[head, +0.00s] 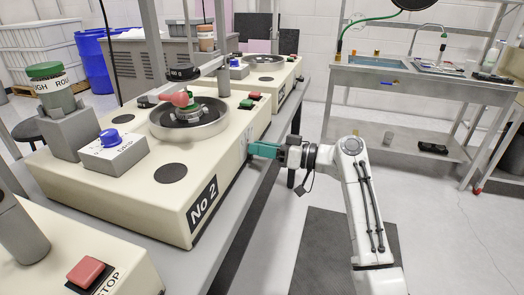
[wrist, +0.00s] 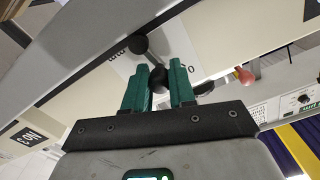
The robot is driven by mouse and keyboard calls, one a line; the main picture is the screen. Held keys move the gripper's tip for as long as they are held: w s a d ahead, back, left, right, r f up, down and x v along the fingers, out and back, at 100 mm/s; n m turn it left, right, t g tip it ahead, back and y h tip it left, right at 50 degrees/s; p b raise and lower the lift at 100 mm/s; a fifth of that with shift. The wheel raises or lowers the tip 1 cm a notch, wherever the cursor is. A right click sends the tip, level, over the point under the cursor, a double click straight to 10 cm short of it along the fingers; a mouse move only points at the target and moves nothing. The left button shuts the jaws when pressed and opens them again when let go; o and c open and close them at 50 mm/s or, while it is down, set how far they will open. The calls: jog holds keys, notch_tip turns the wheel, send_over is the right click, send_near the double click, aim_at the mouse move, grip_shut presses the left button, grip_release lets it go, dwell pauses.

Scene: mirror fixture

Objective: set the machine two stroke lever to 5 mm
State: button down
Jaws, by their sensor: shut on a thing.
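Machine two (head: 170,200) is a cream box labelled "No 2", with a round pan on top, in the middle of the head view. My gripper (head: 252,149) is at its right-hand side, near the upper edge. In the wrist view, my teal fingers (wrist: 159,78) are shut on the black ball knob of the stroke lever (wrist: 150,61). In the head view the gripper hides the lever.
Another cream machine with a stop button (head: 86,270) stands at the lower left. A metal sink bench (head: 420,85) stands at the back right. The floor in the aisle is clear.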

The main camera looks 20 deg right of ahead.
jog(key=c, duration=1)
grip_release()
jog(key=p+v, duration=0.1)
jog(key=v, duration=1)
